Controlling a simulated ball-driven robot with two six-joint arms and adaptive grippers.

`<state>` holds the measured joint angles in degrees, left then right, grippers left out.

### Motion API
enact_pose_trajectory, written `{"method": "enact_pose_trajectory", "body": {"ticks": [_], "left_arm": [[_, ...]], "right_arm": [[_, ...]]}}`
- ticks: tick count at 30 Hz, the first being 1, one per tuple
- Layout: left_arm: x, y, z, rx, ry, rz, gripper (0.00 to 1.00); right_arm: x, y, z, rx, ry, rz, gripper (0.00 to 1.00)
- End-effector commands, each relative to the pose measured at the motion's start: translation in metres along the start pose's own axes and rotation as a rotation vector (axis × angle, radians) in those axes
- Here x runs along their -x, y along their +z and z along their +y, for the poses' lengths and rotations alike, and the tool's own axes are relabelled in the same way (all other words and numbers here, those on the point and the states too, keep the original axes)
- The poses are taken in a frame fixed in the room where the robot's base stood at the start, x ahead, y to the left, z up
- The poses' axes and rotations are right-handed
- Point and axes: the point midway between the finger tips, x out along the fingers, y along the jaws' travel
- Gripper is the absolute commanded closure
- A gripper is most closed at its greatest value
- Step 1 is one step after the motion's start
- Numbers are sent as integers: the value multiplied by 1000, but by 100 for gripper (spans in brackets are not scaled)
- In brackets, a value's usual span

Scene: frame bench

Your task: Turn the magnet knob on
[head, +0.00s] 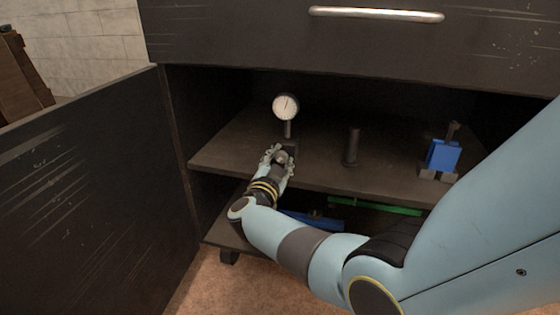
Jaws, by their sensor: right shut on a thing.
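A dial gauge (286,106) with a white round face stands upright on a short post above a dark base on the cabinet's upper shelf. My right gripper (281,154) is at the base of this gauge, near the shelf's front edge. It is shut on a small rounded part at the front of the base, which looks like the magnet knob (282,157). The fingers and wrist hide most of the base, and the knob's setting cannot be read. My left gripper is not in view.
A dark cylinder (352,147) and a blue block-like tool (442,154) stand on the shelf (318,178) to the right. Blue and green items lie on the lower level. The open cabinet door (80,200) fills the left. A drawer with a handle (376,14) is above.

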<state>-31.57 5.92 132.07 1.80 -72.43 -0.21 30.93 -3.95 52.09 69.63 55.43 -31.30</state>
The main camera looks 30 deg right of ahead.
Motion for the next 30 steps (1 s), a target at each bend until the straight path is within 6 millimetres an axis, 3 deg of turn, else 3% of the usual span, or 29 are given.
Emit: {"method": "enact_pose_trajectory", "body": {"ticks": [7,8,12,21,30], "left_arm": [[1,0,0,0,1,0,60],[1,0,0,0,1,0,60],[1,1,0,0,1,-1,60],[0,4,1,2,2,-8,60],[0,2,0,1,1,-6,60]], "right_arm": [[0,0,0,0,1,-1,100],[0,0,0,0,1,-1,66],[0,0,0,0,1,-1,48],[4,1,0,1,1,-2,47],[52,1,1,-1,3,-4,47]]}}
